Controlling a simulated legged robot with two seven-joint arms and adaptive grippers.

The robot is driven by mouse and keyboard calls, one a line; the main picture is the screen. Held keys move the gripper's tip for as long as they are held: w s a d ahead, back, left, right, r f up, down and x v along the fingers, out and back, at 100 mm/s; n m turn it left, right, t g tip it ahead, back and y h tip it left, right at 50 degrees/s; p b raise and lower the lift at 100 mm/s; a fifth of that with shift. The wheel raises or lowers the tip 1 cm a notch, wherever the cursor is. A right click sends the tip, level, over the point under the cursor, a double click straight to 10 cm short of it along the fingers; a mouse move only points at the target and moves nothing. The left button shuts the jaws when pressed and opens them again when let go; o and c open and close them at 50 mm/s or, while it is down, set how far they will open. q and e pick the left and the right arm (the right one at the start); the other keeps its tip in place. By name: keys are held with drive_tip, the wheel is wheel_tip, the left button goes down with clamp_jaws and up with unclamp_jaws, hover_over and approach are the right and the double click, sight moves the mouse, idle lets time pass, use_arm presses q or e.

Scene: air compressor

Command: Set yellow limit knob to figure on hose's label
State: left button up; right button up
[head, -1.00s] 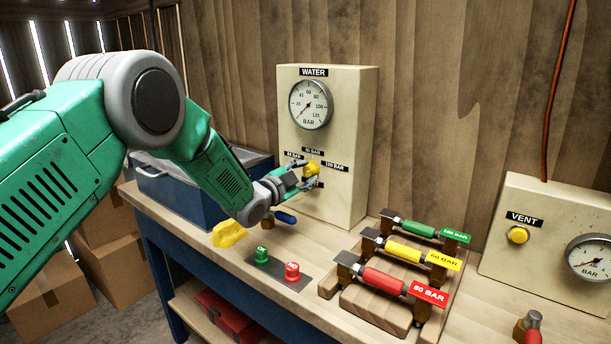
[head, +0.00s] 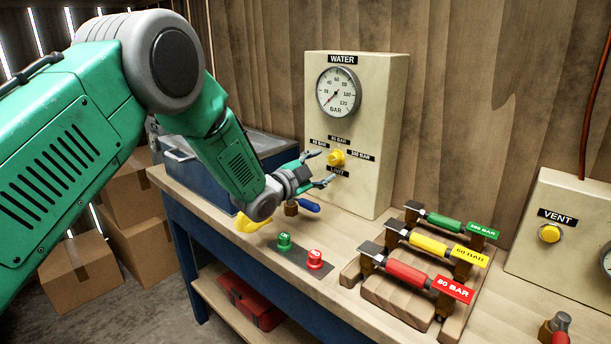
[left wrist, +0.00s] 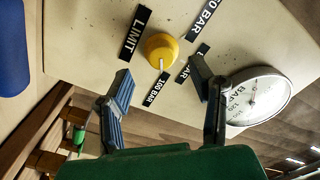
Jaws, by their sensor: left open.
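The yellow limit knob (head: 337,157) is on the front of the cream WATER panel (head: 372,150). In the left wrist view, the knob (left wrist: 161,48) has a white pointer mark towards the 100 BAR label (left wrist: 163,85); the LIMIT label (left wrist: 135,33) is beside it. My left gripper (head: 318,167) is open and empty, just off the panel in front of the knob; its fingers (left wrist: 160,90) are spread apart in the wrist view. A rack holds green, yellow (head: 430,245) and red (head: 408,274) cylindrical pieces; their labels read 60 BAR on yellow and 80 BAR on red. My right gripper is not in view.
A gauge (head: 339,91) sits above the knob. A blue-handled item (head: 305,204) and a yellow item (head: 254,224) lie below my gripper. A VENT panel (head: 560,262) stands at right.

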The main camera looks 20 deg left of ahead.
use_arm(q)
drive_tip(key=v, duration=0.8)
